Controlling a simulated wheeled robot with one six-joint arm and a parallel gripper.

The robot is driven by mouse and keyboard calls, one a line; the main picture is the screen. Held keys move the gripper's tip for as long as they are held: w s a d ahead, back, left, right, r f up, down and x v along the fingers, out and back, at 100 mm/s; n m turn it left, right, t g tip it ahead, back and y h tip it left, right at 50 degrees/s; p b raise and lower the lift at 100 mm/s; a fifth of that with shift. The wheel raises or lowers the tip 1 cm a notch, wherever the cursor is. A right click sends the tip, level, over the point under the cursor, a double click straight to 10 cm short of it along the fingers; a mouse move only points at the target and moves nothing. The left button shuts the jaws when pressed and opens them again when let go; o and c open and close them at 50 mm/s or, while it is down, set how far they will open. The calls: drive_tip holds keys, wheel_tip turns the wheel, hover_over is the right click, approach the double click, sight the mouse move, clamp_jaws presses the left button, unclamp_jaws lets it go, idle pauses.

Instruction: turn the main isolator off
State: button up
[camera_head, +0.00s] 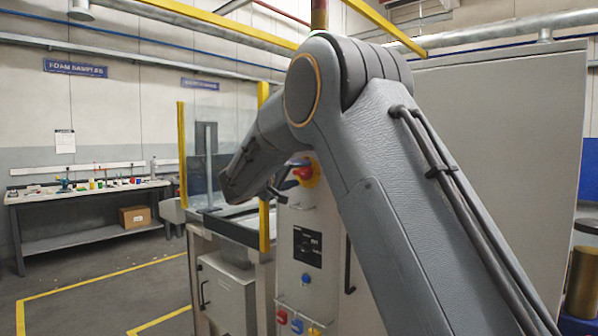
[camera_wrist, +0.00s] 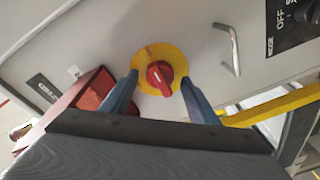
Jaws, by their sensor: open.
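The main isolator is a red rotary handle on a round yellow plate (camera_wrist: 143,60), mounted on a light grey panel. In the wrist view its red handle (camera_wrist: 163,80) points roughly up and down, slightly tilted, with a pale mark on it. My gripper (camera_wrist: 160,79) is open, with one blue finger on each side of the handle. I cannot tell whether the fingers touch it.
A bent metal handle (camera_wrist: 234,52) and a black switch plate (camera_wrist: 294,22) marked OFF lie right of the isolator in the wrist view. A red box (camera_wrist: 76,98) is at left. Below, the head view shows a blue button (camera_head: 306,278) and hanging padlocks (camera_head: 297,326). A yellow post (camera_head: 264,225) stands close by.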

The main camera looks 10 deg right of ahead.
drive_tip(key=shift+w+d, duration=0.3)
drive_tip(key=shift+d, duration=0.05)
drive_tip(key=c, duration=1)
drive_tip(key=shift+c, duration=0.2)
